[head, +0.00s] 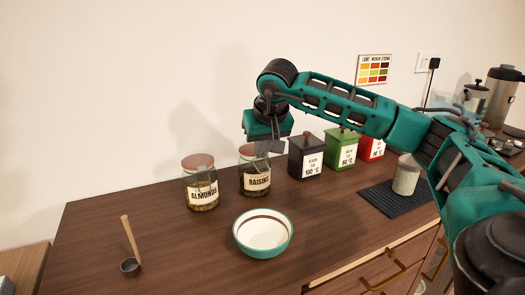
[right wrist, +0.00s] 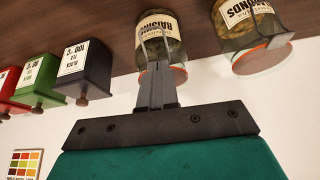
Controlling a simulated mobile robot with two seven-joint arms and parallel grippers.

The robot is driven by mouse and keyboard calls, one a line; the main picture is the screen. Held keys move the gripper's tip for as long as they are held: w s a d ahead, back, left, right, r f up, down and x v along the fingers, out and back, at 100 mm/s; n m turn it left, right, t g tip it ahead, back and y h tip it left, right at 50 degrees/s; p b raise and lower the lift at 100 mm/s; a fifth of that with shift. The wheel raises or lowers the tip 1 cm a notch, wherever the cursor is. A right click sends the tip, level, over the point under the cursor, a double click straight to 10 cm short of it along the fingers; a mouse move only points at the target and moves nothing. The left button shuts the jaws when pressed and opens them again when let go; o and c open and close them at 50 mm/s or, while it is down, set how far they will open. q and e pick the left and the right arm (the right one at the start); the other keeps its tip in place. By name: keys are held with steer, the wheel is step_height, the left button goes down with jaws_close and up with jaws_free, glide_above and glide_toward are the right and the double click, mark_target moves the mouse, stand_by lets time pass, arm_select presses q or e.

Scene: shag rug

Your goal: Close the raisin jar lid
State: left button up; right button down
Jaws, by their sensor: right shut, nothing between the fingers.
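The raisin jar (head: 256,178), clear glass with a "RAISINS" label, stands upright on the wooden counter; it also shows upside down in the right wrist view (right wrist: 160,38). Its reddish lid (head: 247,150) is partly hidden by my right gripper in the head view. In the right wrist view a pale round part with an orange edge shows behind the fingers; whether the lid sits flat or tilted I cannot tell. My right gripper (head: 270,148) is shut and empty, fingers pointing down at the jar's top. Contact is unclear. My left gripper is not in view.
The almond jar (head: 201,185) stands just left of the raisin jar. A dark tea box (head: 308,156) and a green one (head: 341,149) stand to the right. A white bowl (head: 263,236) is in front, a scoop (head: 130,262) at front left. The counter between bowl and scoop is clear.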

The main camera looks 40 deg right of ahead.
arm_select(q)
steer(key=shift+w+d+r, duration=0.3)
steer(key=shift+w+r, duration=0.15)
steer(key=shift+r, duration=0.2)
arm_select(e)
steer(key=shift+f, duration=0.25)
steer(key=shift+r, duration=0.1)
arm_select(q)
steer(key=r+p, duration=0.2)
steer(key=p, duration=0.2)
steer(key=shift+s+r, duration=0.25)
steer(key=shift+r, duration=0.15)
arm_select(e)
steer(key=v, duration=1.3)
steer(key=shift+w+r, duration=0.2)
steer(key=shift+r, duration=0.15)
steer(key=shift+d, duration=0.1)
